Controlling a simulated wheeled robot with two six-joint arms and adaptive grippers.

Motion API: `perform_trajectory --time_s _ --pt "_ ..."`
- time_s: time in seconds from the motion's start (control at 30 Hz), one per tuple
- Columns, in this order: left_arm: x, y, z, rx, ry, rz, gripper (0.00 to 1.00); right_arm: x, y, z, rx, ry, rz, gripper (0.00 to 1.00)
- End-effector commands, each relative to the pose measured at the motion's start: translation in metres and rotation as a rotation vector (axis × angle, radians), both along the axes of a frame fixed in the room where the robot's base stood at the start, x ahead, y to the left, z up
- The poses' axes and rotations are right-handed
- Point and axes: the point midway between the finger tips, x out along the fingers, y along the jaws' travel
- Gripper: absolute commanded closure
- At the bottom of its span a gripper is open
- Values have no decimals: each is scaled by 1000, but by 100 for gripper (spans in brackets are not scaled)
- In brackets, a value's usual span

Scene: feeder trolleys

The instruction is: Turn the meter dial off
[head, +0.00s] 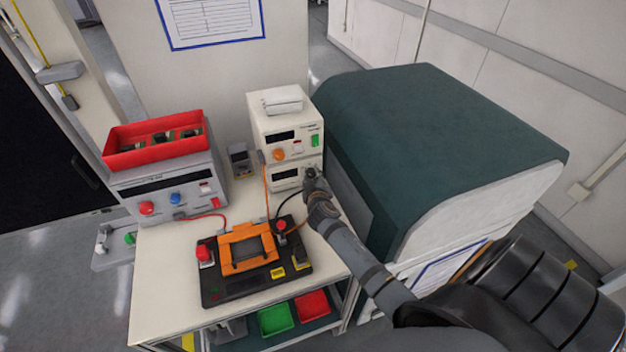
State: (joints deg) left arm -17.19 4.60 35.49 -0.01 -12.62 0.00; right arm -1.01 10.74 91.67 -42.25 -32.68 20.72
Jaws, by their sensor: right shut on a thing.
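Two white bench instruments are stacked at the back right of the trolley top. The lower one (286,177) has a dark display and looks like the meter. My right gripper (311,174) is at the right end of its front face, shut on what seems to be the meter dial. The gripper covers the dial, so its pointer and setting cannot be seen. My left gripper is out of view.
The upper instrument (290,143) has an orange knob and a green switch. A grey power supply (170,192) carries a red bin (155,150). A black fixture (235,288) with an orange frame sits in front. A small handheld device (240,161) stands behind. A green-covered machine (430,130) borders my right arm.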

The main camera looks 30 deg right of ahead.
Motion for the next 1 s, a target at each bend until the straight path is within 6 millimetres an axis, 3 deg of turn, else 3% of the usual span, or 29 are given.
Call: perform_trajectory --time_s 0.37,0.4,0.53,0.87,1.0 --pt "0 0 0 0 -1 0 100 0 0 1 -6 1 1 100" --pt "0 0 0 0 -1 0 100 0 0 1 -6 1 1 65" --pt "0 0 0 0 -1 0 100 0 0 1 -5 0 1 47" --pt "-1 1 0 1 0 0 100 -2 1 1 -4 1 1 46" --pt "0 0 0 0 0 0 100 -19 10 6 -2 2 2 46"
